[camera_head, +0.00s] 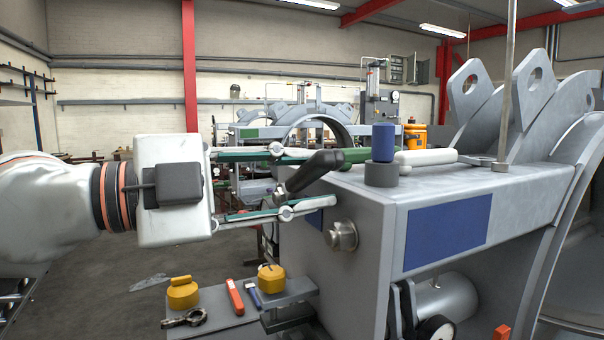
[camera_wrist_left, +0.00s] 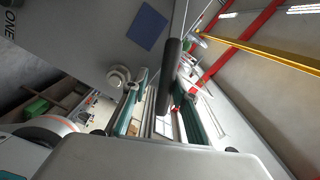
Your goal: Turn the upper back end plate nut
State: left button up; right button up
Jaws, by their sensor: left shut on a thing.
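The grey end plate (camera_head: 362,270) is the near end of a large metal block. One hex nut (camera_head: 342,236) stands out low on it, and one nut (camera_wrist_left: 118,76) shows beside the fingers in the left wrist view. A black handle (camera_head: 316,170) with a short metal end lies slanted across the plate's upper left corner. The upper nut is not clearly seen there; handle and fingers cover that spot. My left gripper (camera_head: 322,180) reaches in from the left, one finger above and one below the handle, shut on it. The handle (camera_wrist_left: 168,78) also shows between the fingers in the left wrist view.
A low shelf (camera_head: 230,322) below holds yellow-capped pieces (camera_head: 183,293), a red-handled tool (camera_head: 235,296) and a black ring-ended piece. A blue cylinder (camera_head: 383,142) on a grey base and a white rounded bar (camera_head: 426,157) stand on the block top. Open floor lies at left.

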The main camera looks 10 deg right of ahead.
pick_arm(q)
jog(key=shift+w+a+r+n+p, duration=0.1)
jog(key=shift+r+n+p, duration=0.25)
jog(key=shift+r+p, duration=0.1)
jog(key=shift+w+a+r+n+p, duration=0.1)
jog(key=shift+r+n+p, duration=0.25)
jog(key=shift+r, duration=0.1)
jog(key=shift+w+a+r+n+p, duration=0.1)
jog(key=shift+w+r+n+p, duration=0.1)
jog(key=shift+r+n+p, duration=0.2)
pick_arm(e)
jog(key=shift+w+a+r, duration=0.1)
jog(key=shift+w+r, duration=0.15)
jog(key=shift+r, duration=0.65)
jog(key=shift+w+r, duration=0.25)
jog(key=shift+r, duration=0.6)
pick_arm(q)
jog(key=shift+f, duration=0.1)
pick_arm(e)
jog(key=shift+f, duration=0.1)
pick_arm(q)
jog(key=shift+f, duration=0.15)
grip_shut()
pick_arm(e)
jog(key=shift+f, duration=0.1)
